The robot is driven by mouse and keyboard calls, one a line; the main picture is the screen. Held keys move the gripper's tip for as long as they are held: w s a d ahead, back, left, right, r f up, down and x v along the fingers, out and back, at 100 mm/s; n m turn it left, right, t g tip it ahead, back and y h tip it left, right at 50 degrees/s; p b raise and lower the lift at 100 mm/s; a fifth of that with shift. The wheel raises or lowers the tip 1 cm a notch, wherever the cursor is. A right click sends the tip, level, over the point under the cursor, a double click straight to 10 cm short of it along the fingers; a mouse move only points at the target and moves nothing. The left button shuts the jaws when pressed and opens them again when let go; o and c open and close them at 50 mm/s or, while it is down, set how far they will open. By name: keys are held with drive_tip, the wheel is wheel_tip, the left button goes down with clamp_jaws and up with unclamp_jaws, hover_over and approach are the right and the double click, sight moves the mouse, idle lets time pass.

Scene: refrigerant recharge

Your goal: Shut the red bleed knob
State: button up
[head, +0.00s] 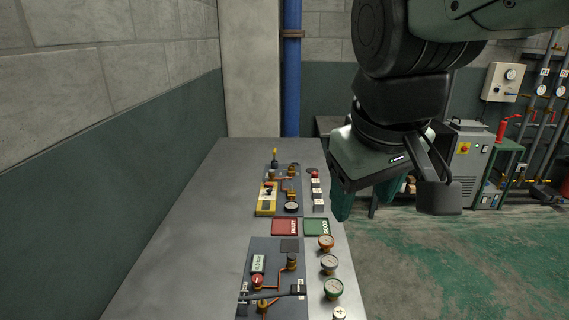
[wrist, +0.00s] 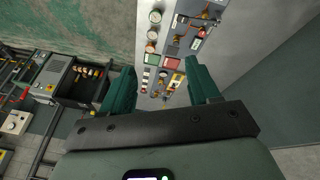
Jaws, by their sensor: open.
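A small red knob (head: 257,281) sits on the near dark panel (head: 277,251), beside a small display and copper pipes. A dark bar crosses the panel just in front of it. In the wrist view the same panel (wrist: 183,24) shows near the top, where the knob is too small to make out surely. My gripper (head: 365,203) hangs in the air right of the bench, apart from the panel. In the wrist view its two green fingers (wrist: 159,66) are spread with nothing held between them.
A grey bench (head: 190,240) runs along the left wall. A red tray (head: 285,227) and a green tray (head: 316,227) lie beyond the near panel. Several round gauges (head: 329,263) line the bench's right edge. A farther panel bears a yellow device (head: 266,199). The bench's left side is clear.

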drive_tip(key=w+a+f+n+g+h, duration=0.1)
drive_tip(key=w+a+f+n, duration=0.35)
drive_tip(key=w, duration=0.55)
drive_tip(key=n+g+h, duration=0.2)
drive_tip(key=n, duration=0.7)
hover_over(257, 278)
drive_tip(key=s+d, duration=0.1)
drive_tip(key=s, duration=0.2)
wheel_tip(257, 278, down, 15)
drive_tip(key=w+a+f+n, duration=0.1)
drive_tip(key=a+f+n, duration=0.4)
drive_tip(key=f, duration=0.7)
drive_tip(key=shift+m+h, duration=0.3)
drive_tip(key=shift+m, duration=0.05)
drive_tip(key=x, duration=1)
drive_tip(key=shift+w+a, duration=0.1)
drive_tip(key=shift+w, duration=0.2)
drive_tip(key=shift+c, duration=0.2)
drive_tip(key=c, duration=1)
